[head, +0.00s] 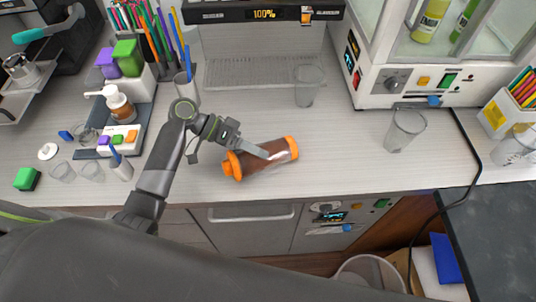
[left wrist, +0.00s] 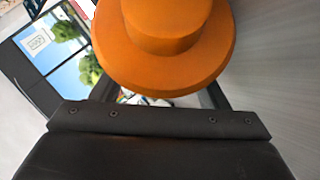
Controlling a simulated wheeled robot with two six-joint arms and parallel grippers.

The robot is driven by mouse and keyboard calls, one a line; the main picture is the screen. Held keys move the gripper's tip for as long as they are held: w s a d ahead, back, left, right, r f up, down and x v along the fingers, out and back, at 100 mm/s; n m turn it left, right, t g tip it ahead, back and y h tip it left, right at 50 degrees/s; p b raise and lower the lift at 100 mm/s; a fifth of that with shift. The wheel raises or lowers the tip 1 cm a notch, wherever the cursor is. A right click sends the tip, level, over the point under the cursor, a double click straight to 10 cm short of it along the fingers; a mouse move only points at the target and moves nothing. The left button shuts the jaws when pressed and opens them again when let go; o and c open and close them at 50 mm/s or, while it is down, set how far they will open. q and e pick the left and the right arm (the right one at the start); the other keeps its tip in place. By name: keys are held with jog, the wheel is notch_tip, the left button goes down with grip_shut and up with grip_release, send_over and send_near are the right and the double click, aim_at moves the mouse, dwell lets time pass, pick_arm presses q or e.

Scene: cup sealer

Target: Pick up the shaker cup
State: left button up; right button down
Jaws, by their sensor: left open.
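The shaker cup (head: 268,158) lies on its side on the counter, with a brown, partly clear body and orange ends. Its left orange end points left and slightly toward me. My left gripper (head: 230,156) is open just above and behind that end, with one finger reaching over the cup's body. In the left wrist view an orange end (left wrist: 165,50) fills the upper middle, close to the camera, and hides most of the fingers. I cannot tell whether the fingers touch the cup. My right gripper is not in view.
A clear cup (head: 308,85) stands behind the shaker cup, and another (head: 405,130) to the right. A pump bottle (head: 118,103) and small cups stand at the left. A white machine (head: 400,85) stands at the back right. Counter right of the shaker cup is clear.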

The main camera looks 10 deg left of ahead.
pick_arm(q)
jog(key=shift+r, duration=0.1)
jog(key=c, duration=1.1)
notch_tip(320, 180, up, 9)
jog(key=shift+f+b, duration=0.2)
jog(key=shift+b, duration=0.9)
jog(key=shift+r, duration=0.7)
jog(key=o, duration=0.8)
jog(key=c, duration=0.5)
jog(key=shift+a, duration=0.1)
